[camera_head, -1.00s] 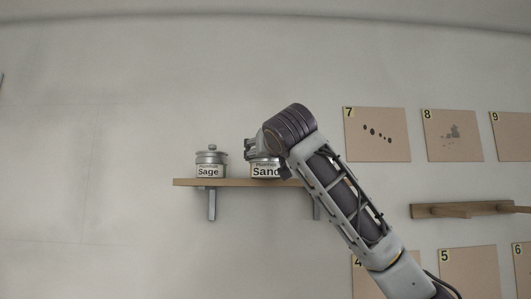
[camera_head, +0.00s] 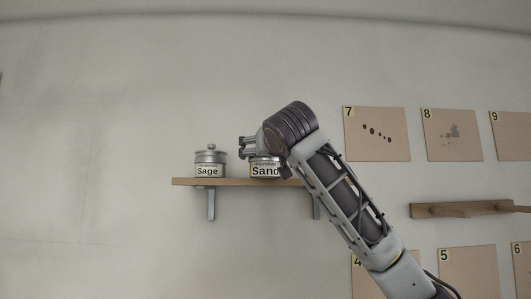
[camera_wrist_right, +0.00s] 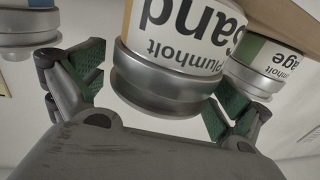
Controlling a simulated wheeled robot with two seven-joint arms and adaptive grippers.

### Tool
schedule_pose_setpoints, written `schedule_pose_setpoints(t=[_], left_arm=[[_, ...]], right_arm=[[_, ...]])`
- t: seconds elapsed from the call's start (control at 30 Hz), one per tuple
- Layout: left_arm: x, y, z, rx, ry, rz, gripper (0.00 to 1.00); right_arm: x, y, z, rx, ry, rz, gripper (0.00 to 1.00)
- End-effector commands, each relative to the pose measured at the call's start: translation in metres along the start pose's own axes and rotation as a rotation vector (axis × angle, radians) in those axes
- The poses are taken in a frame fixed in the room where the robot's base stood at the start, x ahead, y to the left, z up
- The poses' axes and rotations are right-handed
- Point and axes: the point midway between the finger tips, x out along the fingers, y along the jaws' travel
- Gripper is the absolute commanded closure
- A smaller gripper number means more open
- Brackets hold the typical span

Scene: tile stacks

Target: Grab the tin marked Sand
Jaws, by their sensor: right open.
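The Sand tin (camera_head: 264,171) stands on the wall shelf, with its lid hidden behind my right gripper in the head view. In the wrist view, which is upside down, the Sand tin (camera_wrist_right: 180,45) shows its white label and metal lid between the two fingers. My right gripper (camera_wrist_right: 158,95) is open, with a green-padded finger on each side of the lid; I cannot tell whether either touches. It also shows in the head view (camera_head: 247,147). My left gripper is not in view.
The Sage tin (camera_head: 209,164) stands left of the Sand tin on the shelf (camera_head: 228,183). Another metal tin (camera_wrist_right: 28,22) is partly visible at the wrist view's upper left. Numbered boards (camera_head: 377,134) and a wooden rail (camera_head: 470,209) are on the wall to the right.

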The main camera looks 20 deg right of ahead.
Motion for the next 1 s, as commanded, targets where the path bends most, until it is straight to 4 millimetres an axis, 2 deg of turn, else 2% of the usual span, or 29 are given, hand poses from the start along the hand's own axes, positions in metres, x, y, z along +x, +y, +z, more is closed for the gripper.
schedule_pose_setpoints(t=[0.27,0.7,1.0], left_arm=[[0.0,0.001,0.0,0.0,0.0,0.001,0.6],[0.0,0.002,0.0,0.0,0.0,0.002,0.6],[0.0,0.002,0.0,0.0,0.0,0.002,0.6]], right_arm=[[-0.028,0.0,0.0,0.0,0.002,-0.001,0.0],[-0.091,0.0,0.0,-0.001,0.002,-0.001,0.0],[-0.112,0.0,0.0,0.0,0.0,0.0,0.0]])
